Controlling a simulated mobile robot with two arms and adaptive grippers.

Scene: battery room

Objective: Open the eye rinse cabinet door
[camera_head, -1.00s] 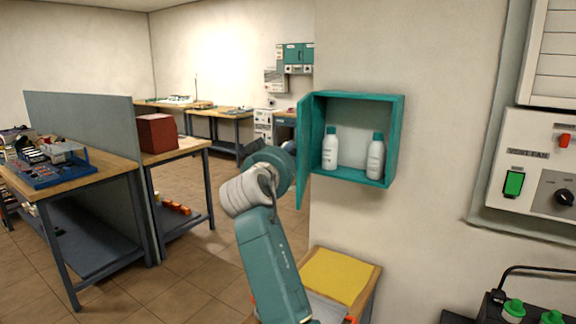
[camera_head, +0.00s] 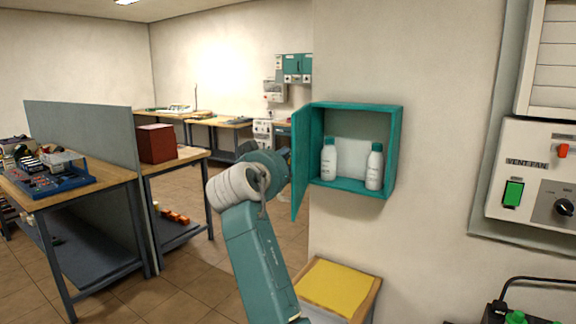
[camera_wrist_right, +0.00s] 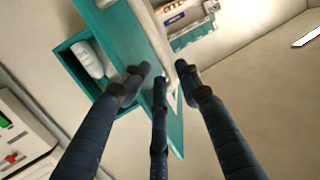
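The teal eye rinse cabinet (camera_head: 396,150) hangs on the wall in the head view. Its door (camera_head: 301,165) stands open on the left side, swung out toward me. Two white bottles (camera_head: 329,160) (camera_head: 374,168) stand upright inside. My right arm reaches up to the outer face of the door; its gripper is hidden behind my wrist there. In the right wrist view, the fingers of my right gripper (camera_wrist_right: 163,72) are closed in around the pale handle (camera_wrist_right: 148,40) on the teal door (camera_wrist_right: 172,130). A bottle (camera_wrist_right: 86,58) shows in the cabinet beside it. My left gripper is not in view.
A small wooden stand with a yellow top (camera_head: 338,287) is below the cabinet. A vent fan panel (camera_head: 528,170) is on the wall at right. Workbenches (camera_head: 100,185) and a grey divider (camera_head: 85,140) are at left. Floor between them and the wall is clear.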

